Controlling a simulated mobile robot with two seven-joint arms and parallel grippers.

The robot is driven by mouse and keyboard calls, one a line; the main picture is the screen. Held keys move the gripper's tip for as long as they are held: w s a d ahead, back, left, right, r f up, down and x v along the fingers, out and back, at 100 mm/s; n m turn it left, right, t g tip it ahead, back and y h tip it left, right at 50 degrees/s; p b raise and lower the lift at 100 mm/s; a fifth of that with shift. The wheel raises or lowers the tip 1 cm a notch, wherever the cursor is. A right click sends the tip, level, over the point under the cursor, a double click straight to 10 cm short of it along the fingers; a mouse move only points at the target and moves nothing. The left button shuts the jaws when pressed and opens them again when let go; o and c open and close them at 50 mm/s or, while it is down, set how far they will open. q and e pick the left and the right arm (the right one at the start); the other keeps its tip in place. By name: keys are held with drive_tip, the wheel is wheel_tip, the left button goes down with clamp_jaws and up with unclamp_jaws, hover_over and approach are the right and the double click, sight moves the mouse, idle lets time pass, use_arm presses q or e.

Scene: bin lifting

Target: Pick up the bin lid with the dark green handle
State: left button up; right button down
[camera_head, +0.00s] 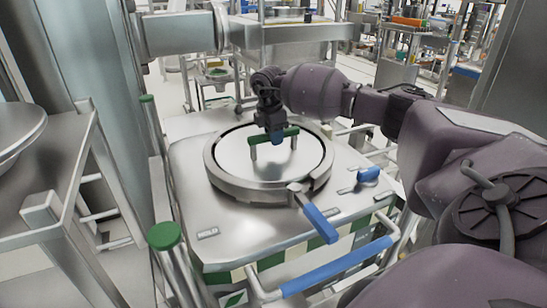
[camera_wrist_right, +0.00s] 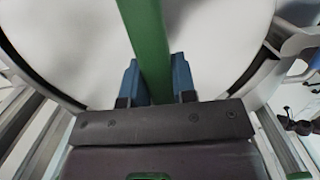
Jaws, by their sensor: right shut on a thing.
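The bin lid (camera_head: 232,160) is a round, shiny metal disc inside a metal ring on top of the bin. Its dark green handle (camera_head: 291,131) is a bar raised on two short posts. My right gripper (camera_head: 276,140) comes down from above onto the handle. In the right wrist view its blue fingers (camera_wrist_right: 157,82) stand on both sides of the green bar (camera_wrist_right: 147,40) and are shut on it. The lid looks level and seated in the ring; I cannot tell if it is lifted at all. My left gripper is not in view.
The ring has a clamp with a blue lever (camera_head: 320,224) at the front right. A blue-gripped push bar (camera_head: 338,266) runs along the bin's front. A green-capped post (camera_head: 164,236) stands at the front left. A metal table (camera_head: 75,150) is at the left, and shelving stands behind.

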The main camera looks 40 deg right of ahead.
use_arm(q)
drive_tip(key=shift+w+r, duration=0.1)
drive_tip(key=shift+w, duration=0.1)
use_arm(e)
drive_tip(key=shift+r, duration=0.2)
drive_tip(key=shift+w+r, duration=0.1)
drive_tip(key=shift+r, duration=0.55)
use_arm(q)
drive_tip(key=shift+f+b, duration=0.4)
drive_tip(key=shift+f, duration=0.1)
use_arm(e)
wheel_tip(320, 180, up, 19)
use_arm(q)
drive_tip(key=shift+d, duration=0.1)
use_arm(e)
drive_tip(key=shift+r, duration=0.1)
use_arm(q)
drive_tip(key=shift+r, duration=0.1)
